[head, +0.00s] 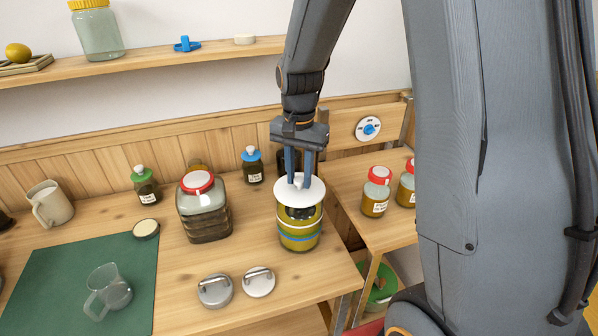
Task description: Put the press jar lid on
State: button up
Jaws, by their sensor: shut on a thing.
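My gripper (298,172) points straight down and is shut on the knob or grip at the centre of a round white lid (314,192). The lid is about level. It is directly over a jar with olive-yellow and blue bands (300,238), which stands upright near the table's right end.
A red-lidded glass jar (203,212) stands to the left. Two metal-and-white lids (258,282) lie in front. Small bottles (253,168) stand behind. Red-capped jars (375,192) stand on the right surface. A green mat (60,285) with a clear jug (108,292) lies left.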

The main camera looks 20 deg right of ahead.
jog(key=shift+f+b, duration=0.45)
jog(key=shift+f, duration=0.45)
dwell(0.7)
jog(key=o, duration=1.1)
jog(key=shift+r+b, duration=1.05)
jog(key=shift+r, duration=2.9)
